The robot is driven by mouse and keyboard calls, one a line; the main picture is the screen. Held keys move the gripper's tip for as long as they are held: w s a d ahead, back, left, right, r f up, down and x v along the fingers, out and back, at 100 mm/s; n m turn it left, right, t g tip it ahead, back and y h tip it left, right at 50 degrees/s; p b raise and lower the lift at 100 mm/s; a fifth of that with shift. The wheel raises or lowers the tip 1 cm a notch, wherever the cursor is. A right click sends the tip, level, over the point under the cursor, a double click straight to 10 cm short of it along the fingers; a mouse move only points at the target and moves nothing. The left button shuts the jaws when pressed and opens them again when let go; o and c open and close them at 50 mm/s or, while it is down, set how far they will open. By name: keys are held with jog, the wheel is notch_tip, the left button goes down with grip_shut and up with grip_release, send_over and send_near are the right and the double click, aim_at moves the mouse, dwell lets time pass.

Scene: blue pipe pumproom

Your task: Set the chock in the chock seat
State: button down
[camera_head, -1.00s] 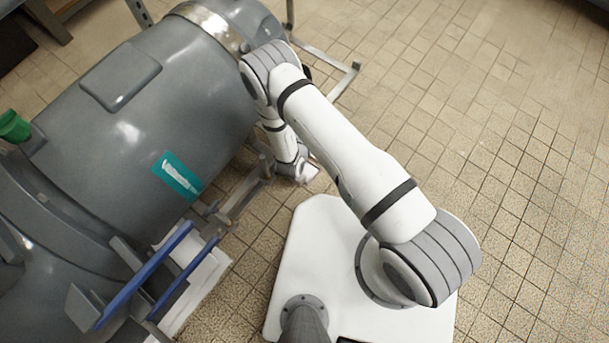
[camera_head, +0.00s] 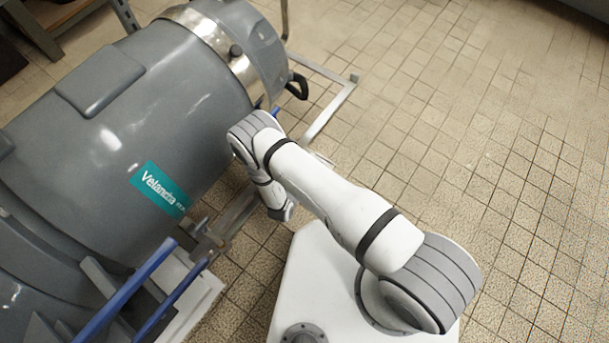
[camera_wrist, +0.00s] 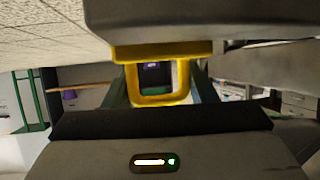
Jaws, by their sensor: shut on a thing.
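My gripper (camera_wrist: 163,84) shows in the wrist view, its two dark fingers on either side of a yellow loop handle. The handle (camera_wrist: 161,99) hangs under a dark grey block (camera_wrist: 235,18), which fills the top of that view. Handle and block look like the chock, held by the handle. In the head view my arm's end is low beside the grey tank; my fingers and the chock cannot be made out there. I cannot pick out the chock seat in either view.
The grey tank (camera_head: 120,125) with a teal label (camera_head: 160,188) lies left of my arm. Its metal floor frame (camera_head: 330,113) and blue rails (camera_head: 125,290) are close by. A black handle (camera_head: 298,86) sticks out at its end. Tiled floor (camera_head: 490,150) is open on the right.

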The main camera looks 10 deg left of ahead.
jog(key=shift+f, duration=0.75)
jog(key=c, duration=0.6)
grip_release()
jog(key=shift+r, duration=0.1)
jog(key=p+v, duration=0.3)
jog(key=v, duration=0.9)
jog(key=shift+p, duration=0.3)
